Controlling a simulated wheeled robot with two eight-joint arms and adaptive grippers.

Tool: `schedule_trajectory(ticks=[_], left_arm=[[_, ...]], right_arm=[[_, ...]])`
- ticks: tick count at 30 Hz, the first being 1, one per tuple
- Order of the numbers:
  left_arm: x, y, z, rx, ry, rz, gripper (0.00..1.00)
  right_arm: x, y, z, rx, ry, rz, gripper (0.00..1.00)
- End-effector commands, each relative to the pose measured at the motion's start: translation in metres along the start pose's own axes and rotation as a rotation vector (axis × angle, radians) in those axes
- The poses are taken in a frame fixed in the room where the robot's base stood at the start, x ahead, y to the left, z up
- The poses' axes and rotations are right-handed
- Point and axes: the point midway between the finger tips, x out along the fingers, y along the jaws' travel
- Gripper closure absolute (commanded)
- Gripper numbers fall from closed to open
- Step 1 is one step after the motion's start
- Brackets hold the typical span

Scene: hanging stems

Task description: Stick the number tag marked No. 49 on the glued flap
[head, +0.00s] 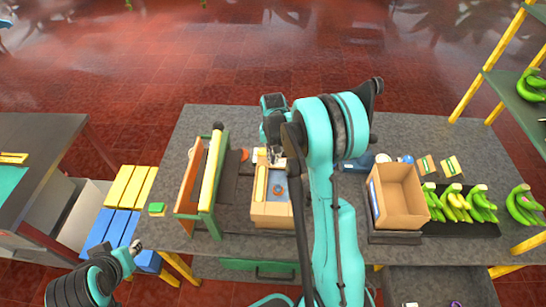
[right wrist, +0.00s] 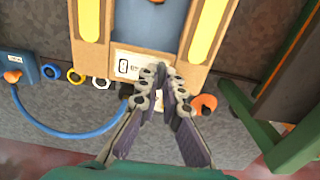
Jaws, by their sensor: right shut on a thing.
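A white tag (right wrist: 128,66) with dark print shows at the fingertips of my right gripper (right wrist: 165,78) in the right wrist view. The fingers are shut on its right end and cover part of it; its number is too small to read. Behind it is a tan cardboard box (right wrist: 90,55) with a yellow strip on each side flap (right wrist: 208,30) and a blue inside. In the head view the box (head: 272,213) stands on the grey table, with my right gripper (head: 277,160) at its far end. My left gripper (head: 136,247) is low at the left; its fingers are too small to judge.
A green rack with an orange and a yellow bar (head: 212,172) stands left of the box. An open cardboard box (head: 404,205) and bananas on a black mat (head: 491,230) are at right. Colored rings (right wrist: 77,75) and an orange disc (right wrist: 205,103) lie near the gripper.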

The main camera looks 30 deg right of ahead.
Motion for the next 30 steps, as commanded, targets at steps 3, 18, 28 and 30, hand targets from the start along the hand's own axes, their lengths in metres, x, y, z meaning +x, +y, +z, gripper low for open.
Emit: schedule_trajectory(ticks=[3,18,28,30], left_arm=[[0.0001,0.0000,0.0001,0.000,0.000,0.000,0.69],[0.0002,0.0000,0.0001,0.000,0.000,0.000,0.69],[0.0001,0.0000,0.0001,0.000,0.000,0.000,0.69],[0.0001,0.0000,0.0001,0.000,0.000,0.000,0.69]], right_arm=[[0.0005,0.0000,0.0002,0.000,-0.001,0.000,1.00],[0.0005,0.0000,0.0002,0.000,-0.001,0.000,0.70],[0.0003,0.0001,0.0001,0.000,0.000,0.000,0.52],[0.0003,0.0001,0.0001,0.000,0.000,0.000,0.52]])
